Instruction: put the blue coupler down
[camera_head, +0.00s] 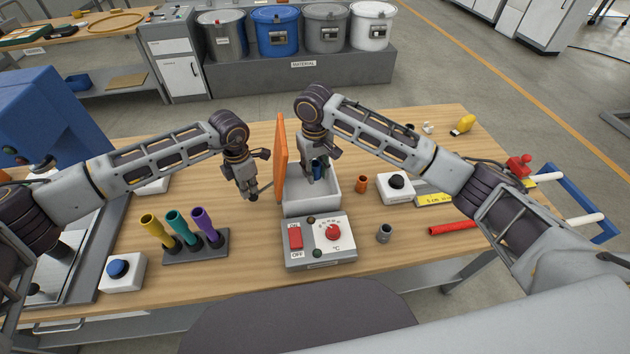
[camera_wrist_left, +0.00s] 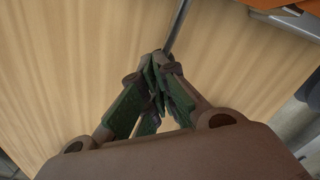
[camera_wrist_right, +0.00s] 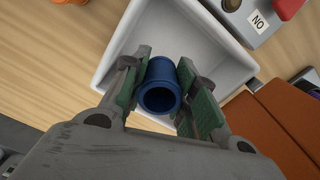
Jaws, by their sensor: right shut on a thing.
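The blue coupler (camera_head: 317,168) is a short hollow tube. My right gripper (camera_head: 316,174) is shut on it; in the right wrist view the coupler (camera_wrist_right: 163,70) sits between both finger pads. It is over the open white box (camera_head: 312,207), whose inside and rim (camera_wrist_right: 110,60) show below it. I cannot tell whether the coupler touches the box floor. The orange lid (camera_head: 281,158) stands upright at the box's left side. My left gripper (camera_head: 252,192) is left of the lid; in the left wrist view its fingertips (camera_wrist_left: 160,65) are together, beside a thin grey bar (camera_wrist_left: 179,28).
A control panel (camera_head: 318,241) with red switch and knob fronts the box. An orange ring (camera_head: 361,184), grey coupler (camera_head: 384,233), black-button box (camera_head: 395,190) and red tube (camera_head: 452,228) lie right. A rack (camera_head: 196,247) with colored tubes and a blue-button box (camera_head: 122,273) stand left.

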